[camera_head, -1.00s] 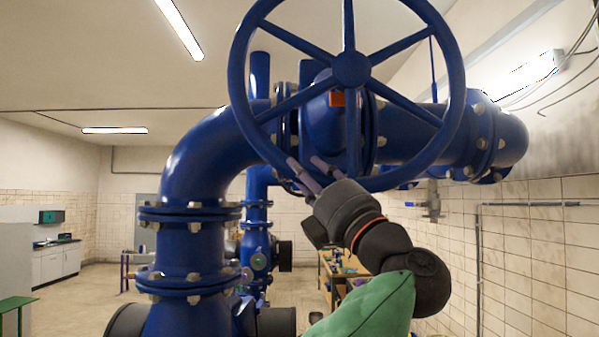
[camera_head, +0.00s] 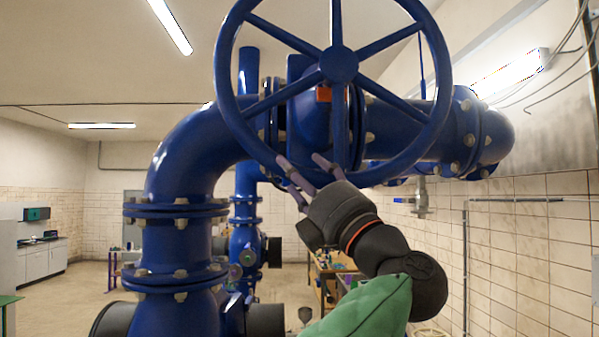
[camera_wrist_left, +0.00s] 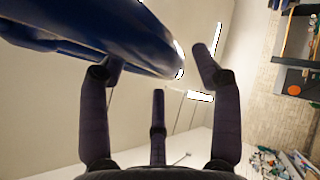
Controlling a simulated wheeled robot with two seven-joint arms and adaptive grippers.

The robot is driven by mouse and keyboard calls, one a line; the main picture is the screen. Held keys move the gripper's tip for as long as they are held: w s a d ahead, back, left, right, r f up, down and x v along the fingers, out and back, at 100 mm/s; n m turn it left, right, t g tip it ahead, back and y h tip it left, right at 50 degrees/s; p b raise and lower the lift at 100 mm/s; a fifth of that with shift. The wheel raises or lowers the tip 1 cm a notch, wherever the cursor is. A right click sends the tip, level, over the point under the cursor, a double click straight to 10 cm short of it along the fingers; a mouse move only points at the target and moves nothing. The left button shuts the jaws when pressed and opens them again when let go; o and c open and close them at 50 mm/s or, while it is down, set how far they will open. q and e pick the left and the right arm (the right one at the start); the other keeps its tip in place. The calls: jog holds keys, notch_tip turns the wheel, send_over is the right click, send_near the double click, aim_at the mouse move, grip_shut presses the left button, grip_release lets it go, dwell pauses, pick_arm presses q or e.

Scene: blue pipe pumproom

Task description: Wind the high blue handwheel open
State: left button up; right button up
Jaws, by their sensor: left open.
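The high blue handwheel (camera_head: 338,66) fills the upper middle of the head view, a large spoked ring in front of blue pipework. My left gripper (camera_head: 301,160) is at the bottom of its rim, with its fingers spread and pointing up. In the head view the fingertips overlap the lower rim; I cannot tell whether they touch it. In the left wrist view the blue rim (camera_wrist_left: 110,38) crosses the upper left, near the tip of the left finger. The open left gripper (camera_wrist_left: 155,75) has nothing clasped between its fingers. My right gripper is not in view.
A thick blue pipe elbow (camera_head: 185,160) with bolted flanges stands left of the wheel. More blue pipe (camera_head: 480,130) runs behind it to the right, near the tiled wall (camera_head: 530,250). A workbench (camera_head: 328,282) stands behind my arm. Open floor lies at the left.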

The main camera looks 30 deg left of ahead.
pick_arm(q)
jog(key=v, duration=1.1)
jog(key=shift+w+d, duration=0.2)
jog(key=shift+w, duration=0.05)
